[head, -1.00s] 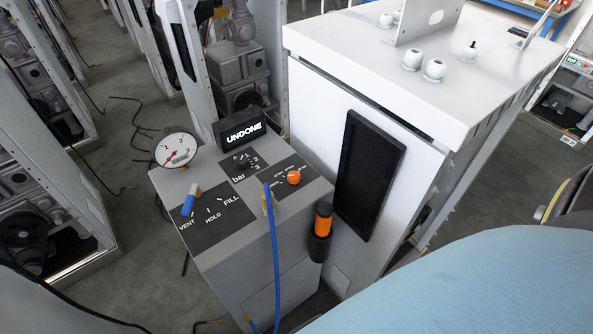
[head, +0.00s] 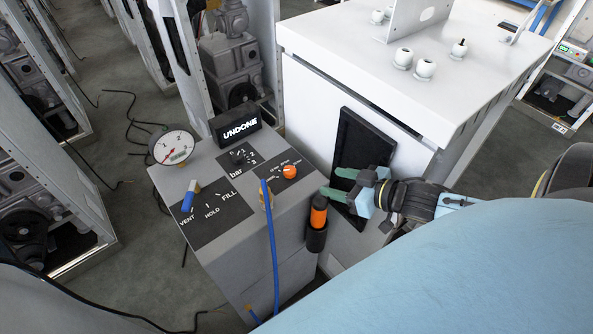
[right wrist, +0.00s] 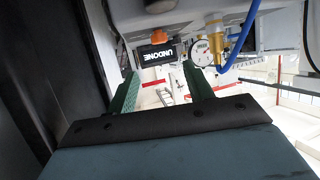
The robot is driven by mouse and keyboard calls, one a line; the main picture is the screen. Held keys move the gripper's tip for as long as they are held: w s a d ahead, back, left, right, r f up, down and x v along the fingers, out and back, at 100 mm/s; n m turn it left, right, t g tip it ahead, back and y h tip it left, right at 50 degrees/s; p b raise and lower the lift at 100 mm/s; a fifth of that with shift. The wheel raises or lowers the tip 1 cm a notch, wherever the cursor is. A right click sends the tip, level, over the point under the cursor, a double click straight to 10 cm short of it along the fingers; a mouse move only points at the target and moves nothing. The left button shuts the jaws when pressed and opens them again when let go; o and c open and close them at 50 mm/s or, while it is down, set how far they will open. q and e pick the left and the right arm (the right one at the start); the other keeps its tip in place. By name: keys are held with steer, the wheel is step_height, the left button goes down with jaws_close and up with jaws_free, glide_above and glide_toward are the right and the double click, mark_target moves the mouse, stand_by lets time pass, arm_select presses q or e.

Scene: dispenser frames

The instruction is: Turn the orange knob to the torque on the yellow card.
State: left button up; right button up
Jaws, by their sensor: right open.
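The orange knob (head: 290,172) sits on a black label plate at the right of the grey console's top (head: 225,250). It also shows in the right wrist view (right wrist: 159,36), upside down. My right gripper (head: 329,182) is open and empty, with green fingers pointing left, to the right of the knob and apart from it. Its fingers also show in the right wrist view (right wrist: 158,92). I cannot make out a yellow card in these frames. The scale marks around the knob are too small to read. My left gripper is not in view.
A gauge (head: 174,147) and a black "UNDONE" sign (head: 236,124) stand at the console's back. A blue lever (head: 190,196), a small black knob (head: 239,156), a blue hose (head: 272,245) and an orange-and-black tool (head: 318,218) are nearby. A white cabinet (head: 311,105) stands behind right.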

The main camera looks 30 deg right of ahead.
mark_target(292, 171)
steer(key=b+x, duration=0.2)
steer(key=x, duration=1.1)
steer(key=shift+f, duration=0.1)
steer(key=shift+c, duration=0.2)
steer(key=c, duration=0.9)
